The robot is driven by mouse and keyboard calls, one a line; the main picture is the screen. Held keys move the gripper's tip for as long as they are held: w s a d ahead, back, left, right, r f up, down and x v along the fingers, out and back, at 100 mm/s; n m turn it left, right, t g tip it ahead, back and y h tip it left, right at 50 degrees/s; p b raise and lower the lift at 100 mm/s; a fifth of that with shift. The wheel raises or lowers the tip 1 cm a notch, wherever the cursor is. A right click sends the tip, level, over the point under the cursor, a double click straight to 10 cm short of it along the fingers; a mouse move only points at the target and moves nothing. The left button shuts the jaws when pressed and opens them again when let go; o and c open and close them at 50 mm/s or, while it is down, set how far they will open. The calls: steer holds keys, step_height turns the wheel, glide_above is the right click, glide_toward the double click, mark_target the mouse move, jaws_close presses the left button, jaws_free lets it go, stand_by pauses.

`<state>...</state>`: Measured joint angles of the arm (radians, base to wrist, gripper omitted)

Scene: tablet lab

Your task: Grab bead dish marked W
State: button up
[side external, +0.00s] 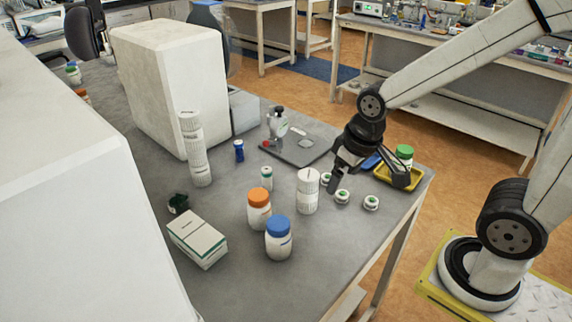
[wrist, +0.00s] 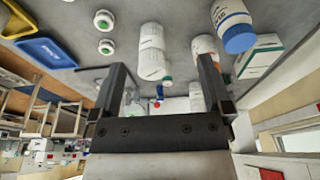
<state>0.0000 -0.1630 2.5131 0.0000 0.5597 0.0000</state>
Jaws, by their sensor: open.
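Three small round white dishes with green contents stand near the right part of the bench in the side view: a left dish (side external: 326,179), a middle dish (side external: 342,196) and a right dish (side external: 371,203). Two dishes show at the upper left of the wrist view, an upper dish (wrist: 103,20) and a lower dish (wrist: 106,46). No letter is readable on any dish, so I cannot tell which is W.
A white container (side external: 308,192), an orange-capped bottle (side external: 259,211) and a blue-capped bottle (side external: 279,241) stand left. The bench front right of the bottles is clear.

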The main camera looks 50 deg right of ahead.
steer(key=w+a+m+y, duration=0.2)
steer(key=w+a+m, duration=0.1)
steer(key=w+m, duration=0.1)
steer(key=w+a+m+y, duration=0.2)
steer(key=w+a+m, duration=0.1)
steer(key=w+m, duration=0.2)
steer(key=w+a+m+y, duration=0.3)
steer(key=w+a+m, duration=0.1)
steer(key=w, duration=0.4)
steer(key=shift+w+f+m, duration=0.1)
steer(key=shift+w+m, duration=0.15)
steer(key=shift+m, duration=0.45)
steer(key=w+a+m+t+y, duration=0.3)
steer(key=w+m+t+y, duration=0.1)
steer(key=w+m, duration=0.75)
steer(key=n, duration=0.2)
glide_toward(186, 195)
steer(key=shift+m+t, duration=0.25)
steer(key=shift+t, duration=0.05)
steer(key=x, duration=0.4)
steer(key=shift+a, duration=0.2)
steer(key=shift+f+y, duration=0.3)
steer(key=shift+f, duration=0.1)
steer(key=shift+x, duration=1.2)
steer(key=shift+a, duration=0.1)
steer(key=shift+x, duration=2.55)
